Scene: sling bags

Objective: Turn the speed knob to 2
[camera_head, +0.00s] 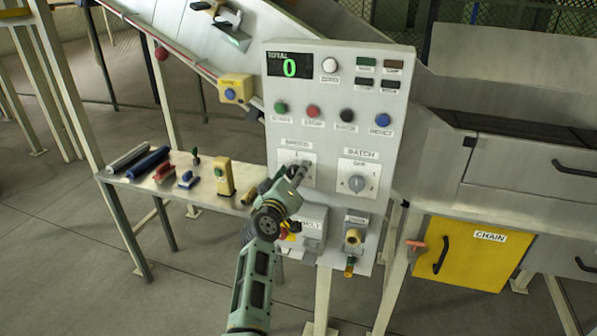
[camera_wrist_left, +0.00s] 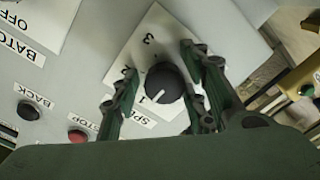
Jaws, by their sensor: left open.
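The speed knob (camera_wrist_left: 165,80) is black and round with a white pointer line, on a light plate (camera_wrist_left: 140,55) marked 1, 2 and 3. In the left wrist view its pointer is toward the 1. My left gripper (camera_wrist_left: 158,70) is open, with one green finger on each side of the knob; I cannot tell whether either touches it. In the head view, my left gripper (camera_head: 296,170) is at the SPEED plate (camera_head: 309,181) and hides most of the knob. My right gripper is not in view.
The control panel (camera_head: 335,100) has a display reading 0, several coloured buttons and a BATCH knob (camera_head: 356,183) to the right. Below are a box (camera_head: 312,222) and a brass-coloured fitting (camera_head: 353,237). A side shelf (camera_head: 200,182) holds tools. A yellow CHAIN door (camera_head: 465,255) is at right.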

